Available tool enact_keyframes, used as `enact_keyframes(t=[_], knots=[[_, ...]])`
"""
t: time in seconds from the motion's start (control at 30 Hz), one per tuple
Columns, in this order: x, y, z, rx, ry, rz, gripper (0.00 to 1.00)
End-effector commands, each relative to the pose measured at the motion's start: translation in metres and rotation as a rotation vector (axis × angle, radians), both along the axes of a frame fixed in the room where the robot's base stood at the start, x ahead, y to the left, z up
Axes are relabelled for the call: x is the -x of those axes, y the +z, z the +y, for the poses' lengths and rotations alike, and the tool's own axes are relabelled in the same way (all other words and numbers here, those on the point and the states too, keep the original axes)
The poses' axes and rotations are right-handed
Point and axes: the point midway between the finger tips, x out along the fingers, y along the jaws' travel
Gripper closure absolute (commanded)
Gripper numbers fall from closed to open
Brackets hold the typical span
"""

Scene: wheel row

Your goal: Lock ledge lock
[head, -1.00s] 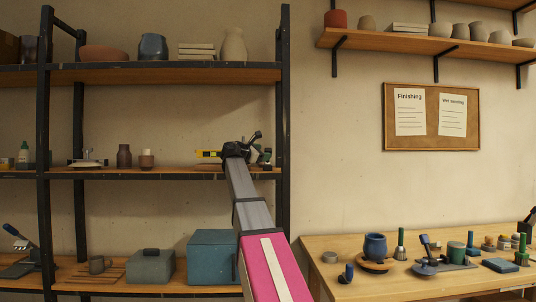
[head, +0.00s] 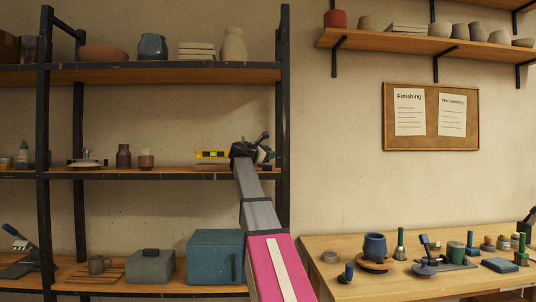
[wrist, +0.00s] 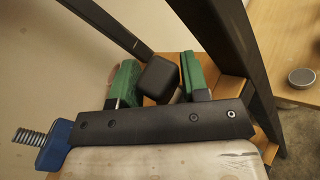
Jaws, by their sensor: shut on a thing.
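My gripper (head: 265,150) is at the right end of the middle shelf, beside the black upright. In the wrist view its two green fingers (wrist: 158,82) are shut on a dark, rounded block (wrist: 160,76). The block looks like a knob or grip, perhaps of the ledge lock; the rest of it is hidden. In the head view my wrist covers most of this spot, and I cannot tell the lock's position.
A yellow level (head: 212,154) lies on the middle shelf (head: 200,174) just left of my gripper. The black upright (head: 283,110) stands close on the right. A workbench (head: 330,285) with several tools and pots stands at the right.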

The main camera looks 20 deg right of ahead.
Motion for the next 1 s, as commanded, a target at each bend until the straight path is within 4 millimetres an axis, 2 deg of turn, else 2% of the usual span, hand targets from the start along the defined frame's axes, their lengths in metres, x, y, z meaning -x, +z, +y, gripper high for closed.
enact_keyframes(t=[0.27,1.0], knots=[[-0.005,0.004,-0.001,-0.022,0.0,0.068,1.0],[-0.04,0.018,-0.01,-0.158,0.001,0.543,1.0]])
